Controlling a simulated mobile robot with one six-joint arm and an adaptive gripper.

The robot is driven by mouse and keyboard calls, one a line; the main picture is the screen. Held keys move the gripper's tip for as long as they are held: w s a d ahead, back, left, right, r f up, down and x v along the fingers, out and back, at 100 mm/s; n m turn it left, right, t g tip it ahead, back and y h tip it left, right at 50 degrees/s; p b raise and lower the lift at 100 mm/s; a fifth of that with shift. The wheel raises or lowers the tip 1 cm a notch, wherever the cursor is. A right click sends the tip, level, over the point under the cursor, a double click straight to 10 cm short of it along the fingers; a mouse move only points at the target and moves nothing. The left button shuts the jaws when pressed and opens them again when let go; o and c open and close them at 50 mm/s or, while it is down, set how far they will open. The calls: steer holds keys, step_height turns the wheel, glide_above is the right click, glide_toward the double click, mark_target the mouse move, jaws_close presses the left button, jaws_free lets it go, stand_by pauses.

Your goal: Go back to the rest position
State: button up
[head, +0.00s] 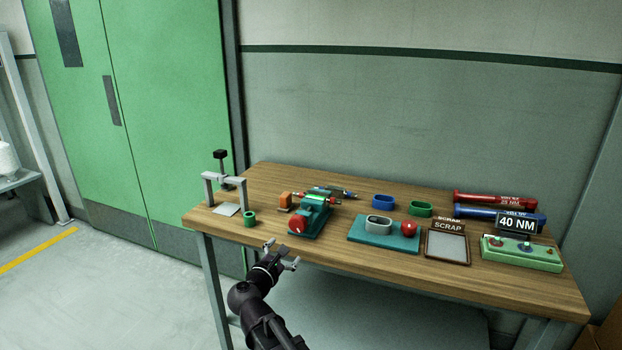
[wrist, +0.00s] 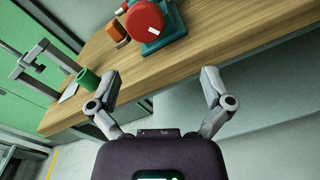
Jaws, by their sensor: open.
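My gripper (head: 281,255) is open and empty in the head view, in front of the table's front edge. The wrist view also shows my gripper (wrist: 164,90), its two fingers spread wide with nothing between them. The wooden table (head: 330,255) stands ahead of it. A teal device with a red round end (head: 298,225) sits on the table just beyond the gripper. It also shows at the top of the wrist view (wrist: 145,20). A green cup (head: 249,219) stands to its left, near the front edge, and shows in the wrist view (wrist: 87,81).
A grey press-like frame (head: 224,180) stands at the table's left end. A teal base with a red ball (head: 409,229), a scrap tray (head: 447,246), red and blue tubes (head: 495,199) and a green control box (head: 530,262) lie rightward. Floor (head: 130,290) left of the table is clear.

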steer(key=d+f+m+g, duration=0.1)
steer(key=d+m, duration=0.1)
steer(key=d, duration=0.1)
steer(key=d+f+m+g+h, duration=0.1)
steer(key=d+f+m+g, duration=0.1)
steer(key=d, duration=0.2)
steer(key=d+f+m+g, duration=0.1)
steer(key=d+f+m, duration=0.1)
steer(key=d, duration=0.1)
steer(key=shift+s+d+f+m+g+h, duration=0.1)
steer(key=shift+s+d+m+g+h, duration=0.1)
steer(key=shift+m+g+h, duration=0.15)
steer(key=s+d+f+m+g+y, duration=0.8)
steer(key=s+d+f+m+g, duration=0.65)
steer(key=m, duration=0.55)
step_height(320, 180, up, 20)
steer(key=d+t+p, duration=0.1)
steer(key=t+p, duration=0.1)
steer(key=p, duration=1.6)
steer(key=shift+w+t, duration=0.15)
steer(key=shift+t, duration=0.25)
